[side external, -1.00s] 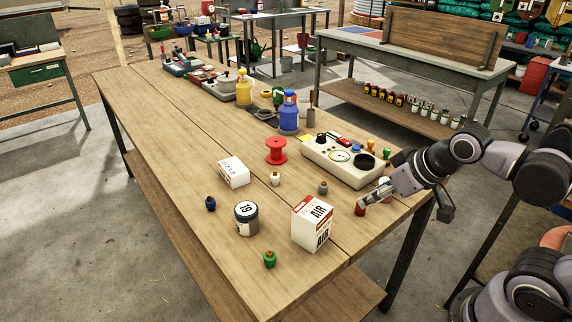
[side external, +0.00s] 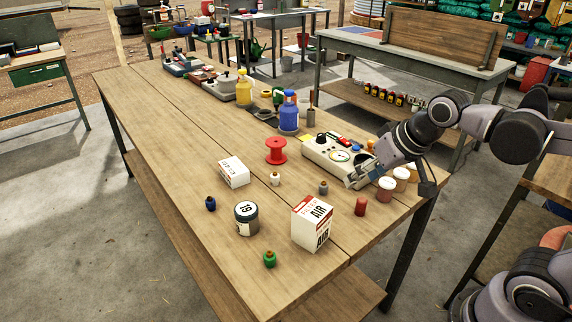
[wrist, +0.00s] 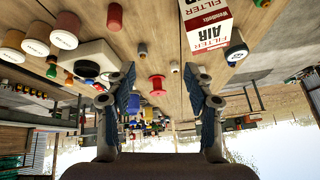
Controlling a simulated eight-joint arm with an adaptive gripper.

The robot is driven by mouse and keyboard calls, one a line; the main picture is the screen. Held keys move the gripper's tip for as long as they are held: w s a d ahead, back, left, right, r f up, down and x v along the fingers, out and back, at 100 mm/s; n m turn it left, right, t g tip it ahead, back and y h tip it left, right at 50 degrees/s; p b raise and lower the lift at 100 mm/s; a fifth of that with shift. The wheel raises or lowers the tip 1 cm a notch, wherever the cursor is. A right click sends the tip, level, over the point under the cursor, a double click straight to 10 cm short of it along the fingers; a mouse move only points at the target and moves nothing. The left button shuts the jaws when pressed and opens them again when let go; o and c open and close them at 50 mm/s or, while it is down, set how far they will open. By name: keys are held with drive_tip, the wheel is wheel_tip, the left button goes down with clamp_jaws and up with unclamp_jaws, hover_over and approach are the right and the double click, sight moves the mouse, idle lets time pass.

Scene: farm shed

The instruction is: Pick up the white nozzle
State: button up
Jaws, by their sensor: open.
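The white nozzle (side external: 275,179) is a small pale piece with a brownish tip. It stands upright on the wooden table, in front of the red spool (side external: 276,150). It also shows small in the wrist view (wrist: 174,66), between the spread fingers. My gripper (side external: 353,181) is right of it, well apart, above the table beside the control box. In the wrist view my gripper (wrist: 161,72) is open with nothing between its fingertips.
A grey nozzle (side external: 323,188) and a red cylinder (side external: 360,207) stand between my gripper and the AIR filter box (side external: 312,223). The control box (side external: 340,160) and several jars (side external: 386,189) are close to my arm. A small white box (side external: 234,172) is left of the white nozzle.

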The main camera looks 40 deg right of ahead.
drive_tip(key=w+r+m+g, duration=0.2)
drive_tip(key=w+r+m, duration=0.25)
drive_tip(key=w, duration=0.45)
drive_tip(key=m+g, duration=0.4)
drive_tip(key=m, duration=1.1)
hover_over(275, 172)
wheel_tip(275, 172, down, 9)
drive_tip(key=shift+w+a+f, duration=0.1)
drive_tip(key=shift+w+f, duration=0.1)
drive_tip(key=shift+f, duration=0.3)
drive_tip(key=shift+s+f, duration=0.15)
drive_tip(key=shift+f, duration=2.4)
drive_tip(key=shift+s+f, duration=0.1)
drive_tip(key=shift+f, duration=2.4)
drive_tip(key=c, duration=1)
